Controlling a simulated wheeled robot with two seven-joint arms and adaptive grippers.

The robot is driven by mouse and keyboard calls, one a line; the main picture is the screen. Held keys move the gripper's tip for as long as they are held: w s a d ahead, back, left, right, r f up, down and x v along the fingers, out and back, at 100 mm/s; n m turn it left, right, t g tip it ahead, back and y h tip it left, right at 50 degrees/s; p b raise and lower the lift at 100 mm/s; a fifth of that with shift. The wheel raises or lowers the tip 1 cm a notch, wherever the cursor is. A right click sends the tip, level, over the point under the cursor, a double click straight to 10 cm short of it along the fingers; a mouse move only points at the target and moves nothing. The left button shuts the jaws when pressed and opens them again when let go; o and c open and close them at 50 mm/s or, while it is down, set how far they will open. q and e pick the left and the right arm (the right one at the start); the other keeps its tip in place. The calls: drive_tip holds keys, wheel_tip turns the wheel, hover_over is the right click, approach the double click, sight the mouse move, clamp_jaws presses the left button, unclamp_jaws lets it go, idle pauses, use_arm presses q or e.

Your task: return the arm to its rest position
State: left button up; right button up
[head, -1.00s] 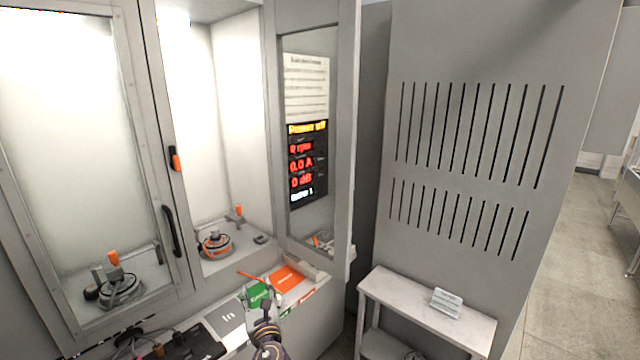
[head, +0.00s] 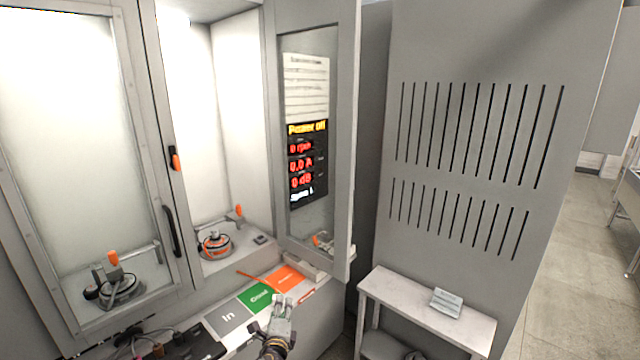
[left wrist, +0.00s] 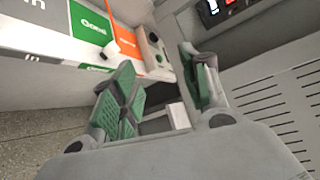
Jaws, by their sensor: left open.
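My left gripper (head: 281,306) is open and empty in front of the bench's front edge, near the green "Good" area. In the left wrist view its two green-padded fingers (left wrist: 160,95) stand wide apart with nothing between them. The left arm comes in from the bottom of the head view. My right gripper is not in view.
The bench has grey "In" (head: 228,317), green "Good" (head: 258,297) and orange (head: 284,278) areas. An orange-and-grey motor fixture (head: 216,244) sits in the open cabinet bay. The cabinet door (head: 345,150) stands open.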

use_arm(q)
drive_tip(key=s+a+f+n+g+h, duration=0.1)
drive_tip(key=s+a+f+n+g, duration=0.2)
drive_tip(key=f, duration=0.7)
drive_tip(key=s+a+f+n+g, duration=0.15)
drive_tip(key=f+n, duration=0.35)
drive_tip(key=f, duration=0.6)
drive_tip(key=s+a+f+n+g+h, duration=0.1)
drive_tip(key=s+a+f+n, duration=0.2)
drive_tip(key=f, duration=0.7)
drive_tip(key=s+a+f+n+g, duration=0.4)
drive_tip(key=s+f+n, duration=0.1)
drive_tip(key=s+f, duration=1)
drive_tip(key=s+a+f+n+g, duration=0.1)
drive_tip(key=s+f, duration=0.3)
drive_tip(key=s, duration=0.8)
drive_tip(key=s+a+f+g, duration=0.1)
drive_tip(key=s+f, duration=0.3)
drive_tip(key=s, duration=0.9)
drive_tip(key=s+a+f+n+g+y, duration=0.1)
drive_tip(key=s+f+g, duration=0.2)
drive_tip(key=s, duration=1)
drive_tip(key=shift+f+n, duration=0.3)
drive_tip(key=shift+f, duration=0.15)
